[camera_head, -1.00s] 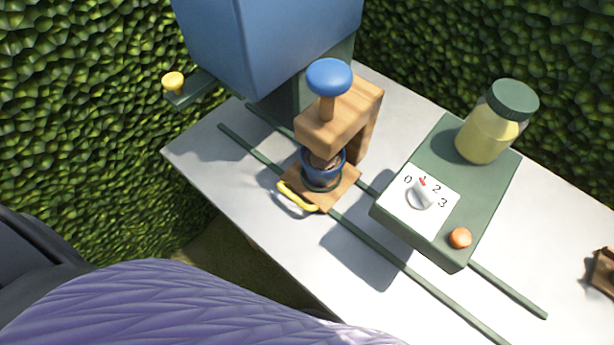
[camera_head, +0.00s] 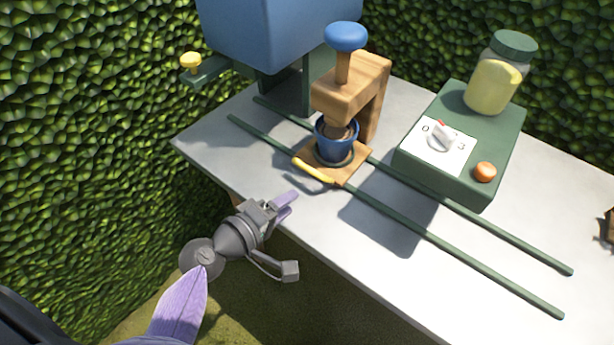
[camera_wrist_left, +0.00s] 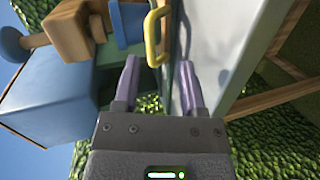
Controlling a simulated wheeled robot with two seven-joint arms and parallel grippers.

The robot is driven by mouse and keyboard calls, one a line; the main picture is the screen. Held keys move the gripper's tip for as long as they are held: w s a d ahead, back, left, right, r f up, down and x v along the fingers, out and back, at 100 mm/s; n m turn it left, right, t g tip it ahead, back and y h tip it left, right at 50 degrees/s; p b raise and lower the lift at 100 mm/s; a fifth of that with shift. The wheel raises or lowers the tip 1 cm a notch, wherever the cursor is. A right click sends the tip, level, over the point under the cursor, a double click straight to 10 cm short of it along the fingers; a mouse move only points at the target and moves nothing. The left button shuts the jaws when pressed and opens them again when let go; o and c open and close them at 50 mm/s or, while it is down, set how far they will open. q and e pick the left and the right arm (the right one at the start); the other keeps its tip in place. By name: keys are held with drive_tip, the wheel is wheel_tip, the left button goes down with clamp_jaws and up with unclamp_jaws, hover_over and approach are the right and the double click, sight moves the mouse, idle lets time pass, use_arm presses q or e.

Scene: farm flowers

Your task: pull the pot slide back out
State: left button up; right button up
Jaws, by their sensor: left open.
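The pot slide is a small wooden plate (camera_head: 358,168) with a yellow handle (camera_head: 314,171) on its front edge, sitting across two green rails. A blue pot (camera_head: 337,146) with dark contents stands on it, under a wooden press (camera_head: 352,92) with a blue knob (camera_head: 346,36). My left gripper (camera_head: 288,204) is open and empty, in front of the table edge and short of the handle. In the left wrist view, the yellow handle (camera_wrist_left: 150,38) lies ahead of the open fingers (camera_wrist_left: 160,85), apart from them. My right gripper is not in view.
The green rails (camera_head: 470,264) run along the pale table (camera_head: 400,285). A green box (camera_head: 490,130) with a dial, an orange button and a yellow jar (camera_head: 494,88) stands right. A blue hopper (camera_head: 275,30) with a yellow-knobbed lever (camera_head: 190,61) stands at back left. Hedges surround the table.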

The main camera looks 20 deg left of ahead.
sight(310, 169)
use_arm(q)
drive_tip(key=shift+w+a+r+n+t+y, duration=0.2)
drive_tip(key=shift+w+a+n+t+y, duration=0.3)
drive_tip(key=shift+w+a+n, duration=0.55)
drive_tip(key=x, duration=0.2)
drive_tip(key=b+x, duration=0.1)
drive_tip(key=x, duration=0.5)
drive_tip(key=shift+w+d+b, duration=0.1)
drive_tip(key=shift+d+b, duration=0.25)
drive_tip(key=shift+w+d, duration=0.15)
drive_tip(key=shift+w, duration=0.2)
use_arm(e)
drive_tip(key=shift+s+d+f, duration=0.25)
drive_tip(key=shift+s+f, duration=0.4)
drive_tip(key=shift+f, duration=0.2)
use_arm(q)
drive_tip(key=shift+c, duration=0.7)
clamp_jaws()
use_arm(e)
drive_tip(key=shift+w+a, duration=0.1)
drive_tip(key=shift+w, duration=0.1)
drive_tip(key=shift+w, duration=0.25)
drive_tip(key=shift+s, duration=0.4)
